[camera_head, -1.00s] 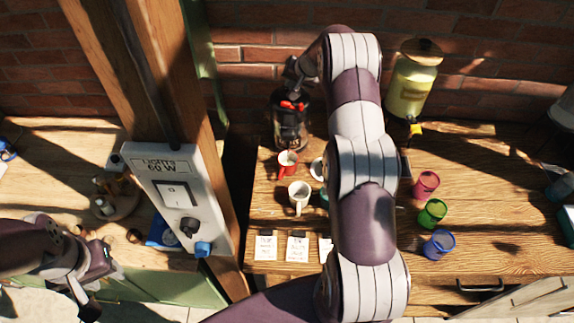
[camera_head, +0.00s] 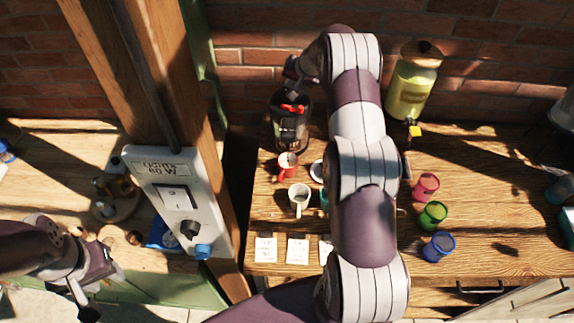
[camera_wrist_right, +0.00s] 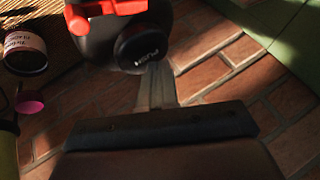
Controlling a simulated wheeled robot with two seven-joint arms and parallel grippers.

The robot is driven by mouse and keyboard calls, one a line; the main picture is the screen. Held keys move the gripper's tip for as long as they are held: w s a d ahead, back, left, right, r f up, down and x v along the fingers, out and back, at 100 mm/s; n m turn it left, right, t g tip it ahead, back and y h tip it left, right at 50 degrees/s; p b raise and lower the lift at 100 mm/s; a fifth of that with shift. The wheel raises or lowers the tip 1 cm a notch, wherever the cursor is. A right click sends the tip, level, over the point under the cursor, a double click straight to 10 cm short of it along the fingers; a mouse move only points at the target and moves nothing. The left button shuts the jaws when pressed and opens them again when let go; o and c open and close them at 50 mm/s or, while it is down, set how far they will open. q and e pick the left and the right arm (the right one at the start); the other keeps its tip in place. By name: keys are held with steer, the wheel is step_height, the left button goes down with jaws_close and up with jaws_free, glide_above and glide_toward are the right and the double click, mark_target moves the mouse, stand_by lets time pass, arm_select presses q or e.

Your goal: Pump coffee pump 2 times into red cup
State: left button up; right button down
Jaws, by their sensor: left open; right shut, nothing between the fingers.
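The coffee pump (camera_head: 289,130), a dark flask with red parts on top, stands at the back left of the wooden table. Its black top with a round PUSH button (camera_wrist_right: 141,47) shows in the right wrist view. The red cup (camera_head: 287,167) stands upright just in front of the pump. My right gripper (camera_head: 293,78) is shut and empty at the top of the pump. In the right wrist view its fingers (camera_wrist_right: 157,85) are close beside the button; I cannot tell whether they touch. My left gripper (camera_head: 98,285) is open and empty at the lower left, far from the pump.
A white mug (camera_head: 299,198) stands in front of the red cup, with paper cards near the table edge. Pink (camera_head: 425,186), green (camera_head: 433,214) and blue (camera_head: 438,245) cups stand at right. A yellow dispenser (camera_head: 412,85) is behind. A post with a switch box (camera_head: 177,198) stands left.

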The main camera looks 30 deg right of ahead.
steer(key=shift+r, duration=0.3)
step_height(320, 180, up, 6)
steer(key=p, duration=0.3)
stand_by(2.4)
